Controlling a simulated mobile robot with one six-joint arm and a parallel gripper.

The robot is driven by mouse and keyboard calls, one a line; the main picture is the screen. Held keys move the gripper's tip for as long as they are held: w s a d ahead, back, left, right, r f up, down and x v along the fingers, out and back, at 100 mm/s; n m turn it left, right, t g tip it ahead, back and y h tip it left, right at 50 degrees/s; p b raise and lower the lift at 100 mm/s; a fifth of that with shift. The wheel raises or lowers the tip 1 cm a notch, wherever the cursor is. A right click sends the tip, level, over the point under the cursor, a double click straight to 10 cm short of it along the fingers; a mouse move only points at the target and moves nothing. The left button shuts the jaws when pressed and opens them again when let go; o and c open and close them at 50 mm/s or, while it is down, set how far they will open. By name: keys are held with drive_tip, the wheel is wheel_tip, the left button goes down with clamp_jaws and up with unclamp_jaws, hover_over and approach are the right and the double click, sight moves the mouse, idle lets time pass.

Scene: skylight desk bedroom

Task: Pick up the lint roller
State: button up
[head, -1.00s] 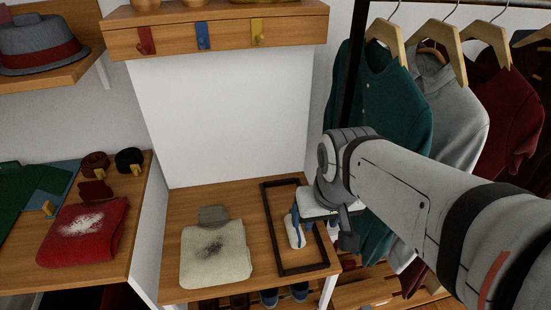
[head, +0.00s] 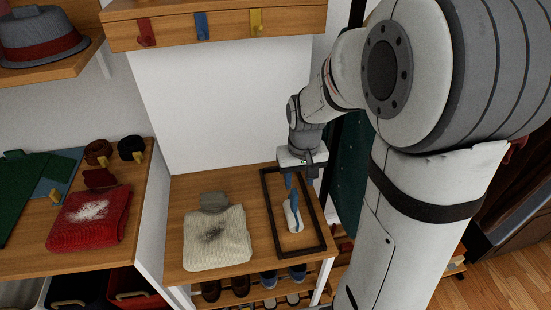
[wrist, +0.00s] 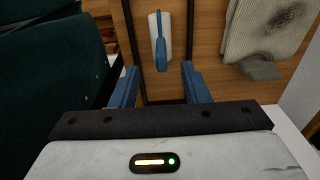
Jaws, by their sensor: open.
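The lint roller (head: 290,218) has a white body and a blue handle. It lies inside a dark rectangular frame (head: 317,232) on the wooden bench. In the wrist view the lint roller (wrist: 166,38) lies ahead of my gripper, its blue handle end closest to me and roughly centred between the fingers. My gripper (head: 301,182) points down above the far part of the frame, partly overlapping the handle in the head view. Its blue fingers (wrist: 160,72) are apart with nothing held. The exact height above the roller is hard to tell.
A folded cream garment (head: 218,248) with a dark lint patch lies left of the frame. A red garment (head: 88,222) with white lint lies on the left desk. Shoes (head: 240,286) stand below the bench. Hanging clothes (wrist: 50,70) are close beside my gripper.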

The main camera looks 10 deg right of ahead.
sight(295, 191)
drive_tip(key=shift+g, duration=0.3)
drive_tip(key=w+f, duration=0.2)
drive_tip(key=f, duration=0.1)
drive_tip(key=shift+w+f, duration=0.15)
drive_tip(key=shift+w, duration=0.15)
drive_tip(key=shift+f+p, duration=0.7)
drive_tip(key=shift+f, duration=3.25)
drive_tip(key=shift+c, duration=0.3)
drive_tip(key=shift+w, duration=0.1)
clamp_jaws()
